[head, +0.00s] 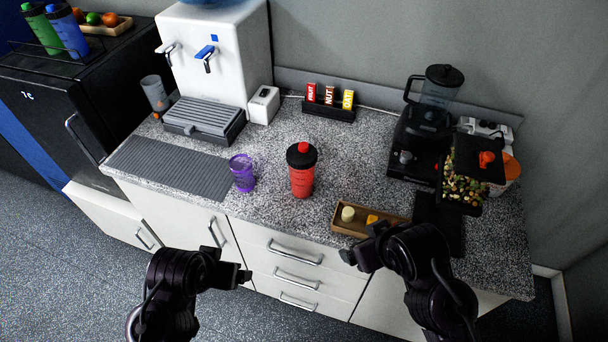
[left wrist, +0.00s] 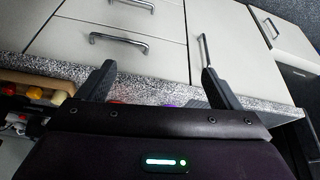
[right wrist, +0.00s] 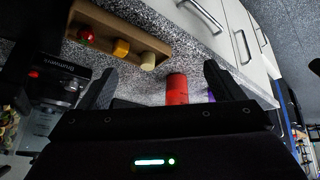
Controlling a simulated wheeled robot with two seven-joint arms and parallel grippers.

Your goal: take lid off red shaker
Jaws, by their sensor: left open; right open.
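The red shaker (head: 302,181) stands upright on the speckled counter, with a black lid (head: 301,154) on it and a red cap on top. Its red body also shows in the right wrist view (right wrist: 177,88), beyond and between the fingers; its lid is hidden there. My left gripper (head: 246,277) is open and empty, in front of the drawers, left of and nearer than the shaker. It also shows in the left wrist view (left wrist: 155,85). My right gripper (head: 350,258) is open and empty near the counter's front edge, apart from the shaker. It also shows in the right wrist view (right wrist: 160,85).
A purple cup (head: 243,174) stands left of the shaker. A wooden tray (head: 345,227) with small food pieces lies to its right. A blender (head: 433,100), a water dispenser (head: 212,55) and a rack of packets (head: 328,111) stand behind.

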